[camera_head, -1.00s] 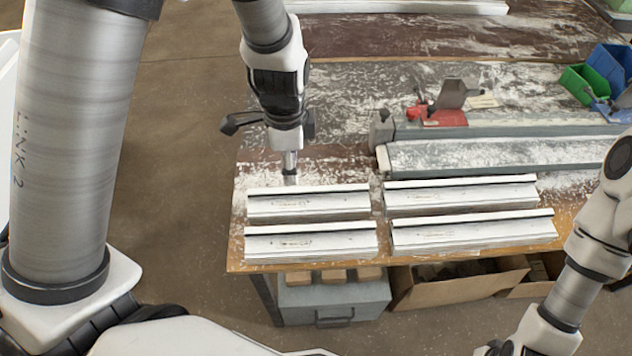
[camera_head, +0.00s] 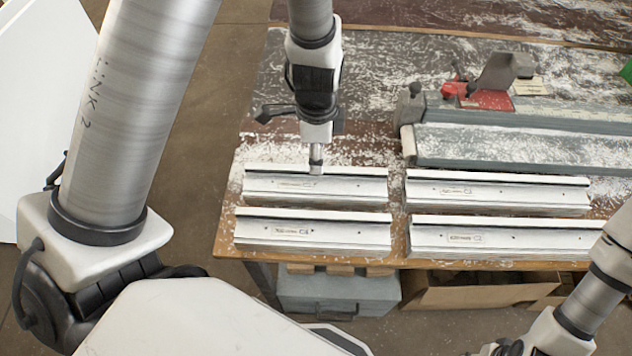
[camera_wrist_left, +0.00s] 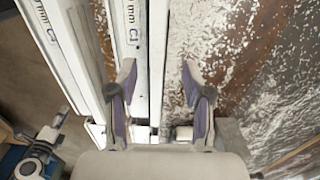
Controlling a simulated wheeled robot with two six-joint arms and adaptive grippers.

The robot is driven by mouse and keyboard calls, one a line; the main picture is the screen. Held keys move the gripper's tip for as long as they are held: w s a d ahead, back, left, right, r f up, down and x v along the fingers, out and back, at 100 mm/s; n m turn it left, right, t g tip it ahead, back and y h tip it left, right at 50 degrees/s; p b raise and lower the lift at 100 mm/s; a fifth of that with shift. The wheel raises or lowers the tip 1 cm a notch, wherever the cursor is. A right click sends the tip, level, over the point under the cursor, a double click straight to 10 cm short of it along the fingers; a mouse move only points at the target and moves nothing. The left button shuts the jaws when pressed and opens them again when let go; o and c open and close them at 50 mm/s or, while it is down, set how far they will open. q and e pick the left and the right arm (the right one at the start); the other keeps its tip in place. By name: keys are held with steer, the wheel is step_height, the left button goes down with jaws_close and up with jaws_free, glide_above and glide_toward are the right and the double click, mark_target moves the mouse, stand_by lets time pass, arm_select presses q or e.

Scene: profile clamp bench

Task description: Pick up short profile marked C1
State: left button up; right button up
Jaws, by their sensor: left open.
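The short profile C1 (camera_head: 345,188) is the pale rail at the back left of the profiles on the bench; its marking is too small to read in the head view. In the left wrist view a profile marked C1 (camera_wrist_left: 129,45) runs beneath my left gripper. My left gripper (camera_head: 316,168) points down at its back edge, near mid-length. In the left wrist view my left gripper (camera_wrist_left: 158,75) is open, with a finger on either side of the profile's white edge strip. I cannot tell whether they touch.
Profile C4 (camera_head: 345,234) lies in front, profile C2 (camera_head: 520,238) at front right, another profile (camera_head: 540,194) at back right. A grey clamp bed (camera_head: 520,147) with a red clamp (camera_head: 487,99) stands behind. Narrow gaps separate the profiles. A drawer box (camera_head: 335,292) is below the bench.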

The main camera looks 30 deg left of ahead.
mark_target(315, 185)
arm_select(q)
step_height(315, 185, down, 4)
steer(key=shift+f, duration=0.15)
steer(key=shift+s, duration=0.2)
jaws_close()
steer(key=shift+w+r, duration=0.1)
steer(key=shift+r, duration=0.1)
